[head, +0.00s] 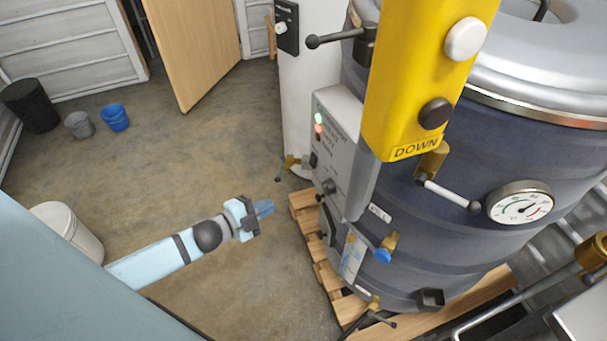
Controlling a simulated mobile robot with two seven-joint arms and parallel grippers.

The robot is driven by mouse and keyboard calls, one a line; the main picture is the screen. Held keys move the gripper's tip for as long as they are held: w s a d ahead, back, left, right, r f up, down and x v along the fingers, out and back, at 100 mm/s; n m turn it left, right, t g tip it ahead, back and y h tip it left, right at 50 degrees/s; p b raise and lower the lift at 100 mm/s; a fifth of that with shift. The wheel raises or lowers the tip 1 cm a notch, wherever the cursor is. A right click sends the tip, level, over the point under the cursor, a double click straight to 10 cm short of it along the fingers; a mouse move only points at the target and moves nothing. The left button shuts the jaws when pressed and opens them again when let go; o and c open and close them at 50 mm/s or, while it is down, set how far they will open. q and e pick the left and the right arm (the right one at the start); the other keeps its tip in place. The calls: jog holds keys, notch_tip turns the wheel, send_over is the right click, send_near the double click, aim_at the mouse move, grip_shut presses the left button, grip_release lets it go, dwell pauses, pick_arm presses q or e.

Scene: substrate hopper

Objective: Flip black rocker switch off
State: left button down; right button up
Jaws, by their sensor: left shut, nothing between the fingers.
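A pale grey control panel (340,150) is fixed to the side of the large dark blue hopper vessel (450,220). A small black part (313,159) on the panel's left face looks like the rocker switch, but it is too small to tell its position. A green lamp (318,118) and a red lamp (318,129) show above it. My left gripper (266,208) is shut and empty. It is in the air to the left of the panel and below the small black part, apart from both. My right gripper is not in view.
A yellow pendant (420,75) marked DOWN hangs in front of the panel and hides part of it. Brass valves, including a blue-handled one (383,255), stick out from the vessel. A wooden pallet (308,222) lies under it. The floor at left is mostly clear.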

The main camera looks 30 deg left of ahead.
pick_arm(q)
jog(key=w+a+r+m+g+h+b, duration=0.1)
jog(key=w+a+r+m+h, duration=0.1)
jog(key=m, duration=0.6)
jog(key=w+a+h, duration=0.1)
jog(key=w+a, duration=0.1)
jog(key=a, duration=0.1)
jog(key=shift+w+a+m+b, duration=0.25)
jog(key=shift+a+m+b, duration=0.05)
jog(key=shift+a, duration=0.05)
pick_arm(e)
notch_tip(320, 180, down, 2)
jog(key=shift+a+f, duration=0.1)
pick_arm(q)
jog(key=shift+r, duration=0.1)
jog(key=p, duration=0.2)
send_near(312, 165)
jog(key=x, duration=0.6)
jog(key=shift+w, duration=0.15)
jog(key=shift+w+d, duration=0.4)
jog(key=shift+w, duration=0.1)
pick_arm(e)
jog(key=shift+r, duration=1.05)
pick_arm(q)
jog(key=shift+f, duration=0.25)
